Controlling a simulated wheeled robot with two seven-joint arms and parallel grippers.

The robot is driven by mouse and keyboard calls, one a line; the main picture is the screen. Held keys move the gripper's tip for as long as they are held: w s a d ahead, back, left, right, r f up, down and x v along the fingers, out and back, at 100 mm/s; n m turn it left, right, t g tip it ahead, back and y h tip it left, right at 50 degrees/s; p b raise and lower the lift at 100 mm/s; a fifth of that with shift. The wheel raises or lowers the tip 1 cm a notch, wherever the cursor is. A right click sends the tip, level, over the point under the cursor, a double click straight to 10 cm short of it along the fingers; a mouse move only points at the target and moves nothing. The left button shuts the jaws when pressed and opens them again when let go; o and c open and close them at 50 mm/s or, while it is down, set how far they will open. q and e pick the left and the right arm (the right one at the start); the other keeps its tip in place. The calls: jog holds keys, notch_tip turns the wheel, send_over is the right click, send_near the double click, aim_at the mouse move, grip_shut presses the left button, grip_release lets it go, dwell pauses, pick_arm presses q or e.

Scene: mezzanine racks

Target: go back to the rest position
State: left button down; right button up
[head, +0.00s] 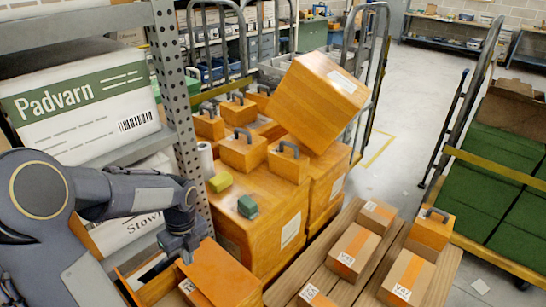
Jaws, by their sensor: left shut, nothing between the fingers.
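My left arm comes in from the left, in front of the grey rack. My left gripper (184,254) points downward, its fingers closed with nothing seen between them. It is just above or beside an open wooden box (160,284) at the bottom of the view; I cannot tell whether they touch. My right arm and gripper are not in the picture.
A perforated rack post (176,95) and a white-green Padvarn box (82,105) are close to my left arm. Orange crates (268,215) with handled cases stand ahead, a large orange box (318,100) tilted on them. Cartons lie on a slatted pallet (323,247). Floor (405,130) is clear beyond.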

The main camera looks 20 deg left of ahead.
pick_arm(q)
jog(key=shift+r, duration=0.1)
jog(key=s+d+r+n+t+h, duration=0.1)
jog(key=s+d+r+n+t, duration=0.1)
jog(key=n, duration=0.6)
jog(key=s+d+r+n+t+h, duration=0.1)
jog(key=s+d+r+n+t, duration=0.1)
jog(key=s+d+r+n, duration=0.3)
jog(key=s+d+r+n+t+h, duration=0.2)
jog(key=s+d+r+n, duration=0.2)
jog(key=d+n, duration=0.4)
jog(key=n, duration=0.3)
jog(key=shift+s+d+t, duration=0.3)
jog(key=shift+s+d, duration=0.05)
jog(key=shift+s, duration=0.05)
